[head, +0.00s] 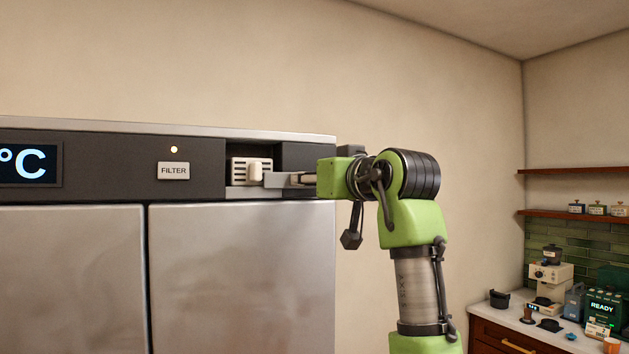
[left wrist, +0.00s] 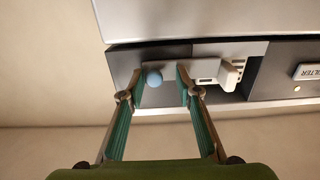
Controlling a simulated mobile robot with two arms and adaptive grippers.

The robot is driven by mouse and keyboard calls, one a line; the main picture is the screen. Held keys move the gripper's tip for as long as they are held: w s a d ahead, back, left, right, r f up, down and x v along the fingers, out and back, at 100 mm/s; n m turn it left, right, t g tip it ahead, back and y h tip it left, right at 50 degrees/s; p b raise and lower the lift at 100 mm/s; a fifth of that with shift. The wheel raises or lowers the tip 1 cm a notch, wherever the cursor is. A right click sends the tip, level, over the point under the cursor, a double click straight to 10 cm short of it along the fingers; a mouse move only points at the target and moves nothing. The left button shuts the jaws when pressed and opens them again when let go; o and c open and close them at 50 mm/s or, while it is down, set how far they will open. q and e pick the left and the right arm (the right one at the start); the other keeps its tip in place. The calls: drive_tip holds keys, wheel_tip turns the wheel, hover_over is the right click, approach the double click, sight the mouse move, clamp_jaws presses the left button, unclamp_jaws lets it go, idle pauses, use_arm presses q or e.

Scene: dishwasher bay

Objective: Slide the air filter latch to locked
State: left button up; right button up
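The air filter (head: 239,165) is a cream slotted block with a handle, set in a dark recess of the machine's top panel. It also shows upside down in the left wrist view (left wrist: 207,72). The latch's grey plate (head: 274,181) lies to its right in the head view. Its blue knob (left wrist: 154,78) shows in the left wrist view. My left gripper (left wrist: 162,86) is open, with its fingers on either side of the knob. The knob is nearer the left-hand finger; contact is unclear. In the head view my left gripper (head: 292,180) hides the knob.
Steel doors (head: 240,270) stand below the panel. A counter (head: 515,316) with appliances is far right. The space between looks free.

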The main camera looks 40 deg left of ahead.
use_arm(q)
drive_tip(key=v, duration=1.2)
